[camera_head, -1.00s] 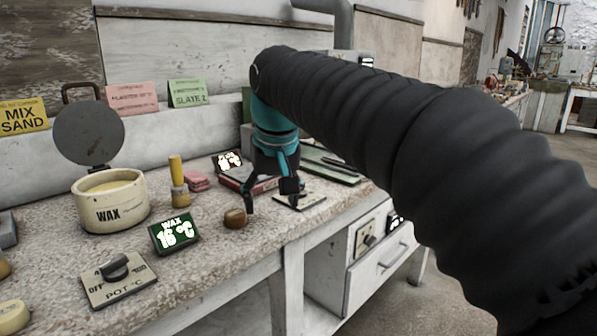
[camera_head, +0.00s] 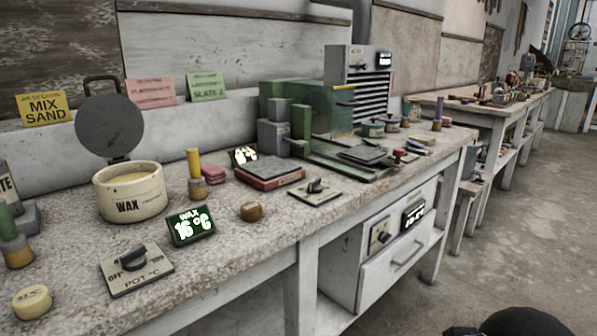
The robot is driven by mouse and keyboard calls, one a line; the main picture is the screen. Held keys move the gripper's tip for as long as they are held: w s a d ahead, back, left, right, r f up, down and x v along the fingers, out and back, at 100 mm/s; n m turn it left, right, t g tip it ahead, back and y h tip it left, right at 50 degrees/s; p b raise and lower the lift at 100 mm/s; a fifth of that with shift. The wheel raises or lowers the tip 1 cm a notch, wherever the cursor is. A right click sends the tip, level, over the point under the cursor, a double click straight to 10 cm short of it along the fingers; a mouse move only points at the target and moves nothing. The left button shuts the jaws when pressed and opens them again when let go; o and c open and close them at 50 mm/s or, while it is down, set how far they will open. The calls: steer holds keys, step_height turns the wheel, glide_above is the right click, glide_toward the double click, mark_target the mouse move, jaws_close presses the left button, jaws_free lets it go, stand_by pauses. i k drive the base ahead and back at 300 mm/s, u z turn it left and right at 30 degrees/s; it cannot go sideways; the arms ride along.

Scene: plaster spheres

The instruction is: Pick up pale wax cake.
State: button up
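A pale yellow round cake (camera_head: 32,302), which looks like the pale wax cake, lies at the front left of the bench, with small dark marks on its top. A darker brown cake (camera_head: 251,211) lies near the bench's front edge, right of the green WAX 16 °C display (camera_head: 190,225). The cream WAX pot (camera_head: 131,196) stands behind with its grey lid (camera_head: 108,128) raised and pale yellow inside. My gripper is out of view; only a black rounded part, probably of my arm, shows at the bottom right.
The POT °C dial plate (camera_head: 136,268) lies right of the pale cake. Bare speckled surface lies around the pale cake.

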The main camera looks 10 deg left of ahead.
mark_target(32, 301)
steer(key=u, duration=1.2)
steer(key=k, duration=0.1)
steer(key=u, duration=0.95)
